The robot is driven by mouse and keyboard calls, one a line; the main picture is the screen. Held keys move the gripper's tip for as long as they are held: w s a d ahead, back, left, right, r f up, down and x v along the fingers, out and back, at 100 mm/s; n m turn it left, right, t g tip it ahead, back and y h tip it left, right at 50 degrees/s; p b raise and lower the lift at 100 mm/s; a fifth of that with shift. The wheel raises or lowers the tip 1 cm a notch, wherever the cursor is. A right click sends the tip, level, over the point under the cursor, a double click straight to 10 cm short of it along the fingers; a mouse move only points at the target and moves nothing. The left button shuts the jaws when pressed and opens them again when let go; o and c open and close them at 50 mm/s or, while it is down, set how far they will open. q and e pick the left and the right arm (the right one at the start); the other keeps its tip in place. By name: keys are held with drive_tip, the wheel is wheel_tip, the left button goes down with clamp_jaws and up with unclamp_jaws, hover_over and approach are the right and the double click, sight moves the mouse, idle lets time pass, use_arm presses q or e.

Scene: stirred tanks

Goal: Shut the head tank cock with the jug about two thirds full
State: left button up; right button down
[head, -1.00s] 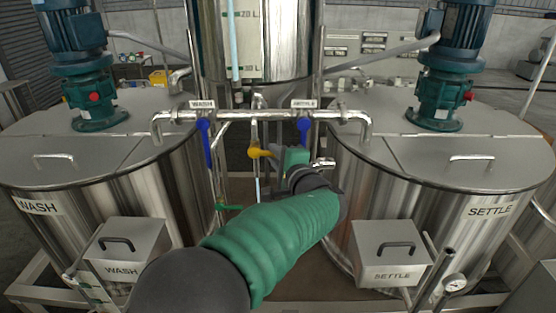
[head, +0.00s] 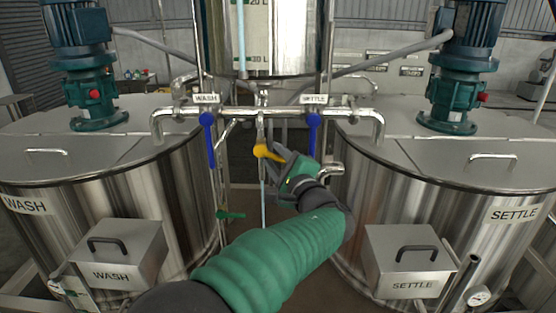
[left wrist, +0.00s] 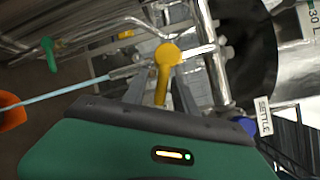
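The yellow cock (head: 262,151) sits below the middle of the crossing pipe, under the steel head tank (head: 270,40). Its lever points right, toward my left gripper (head: 278,160). In the left wrist view the yellow lever (left wrist: 162,82) lies between the two grey fingers of my left gripper (left wrist: 160,90), with gaps beside it, so the gripper is open around it. A thin pale-blue stream (head: 263,185) drops from the cock. In the wrist view the stream meets an orange object (left wrist: 12,113), cut off by the edge; I cannot tell if it is the jug. No jug level shows. My right gripper is not in view.
Blue levers hang under the WASH (head: 208,140) and SETTLE (head: 313,133) labels, either side of the cock. A green handle (head: 230,214) is lower left. The WASH tank (head: 100,190) and SETTLE tank (head: 450,205) flank a narrow gap where my arm reaches.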

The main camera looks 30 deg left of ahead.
use_arm(q)
drive_tip(key=shift+w+d+f, duration=0.15)
drive_tip(key=shift+d, duration=0.05)
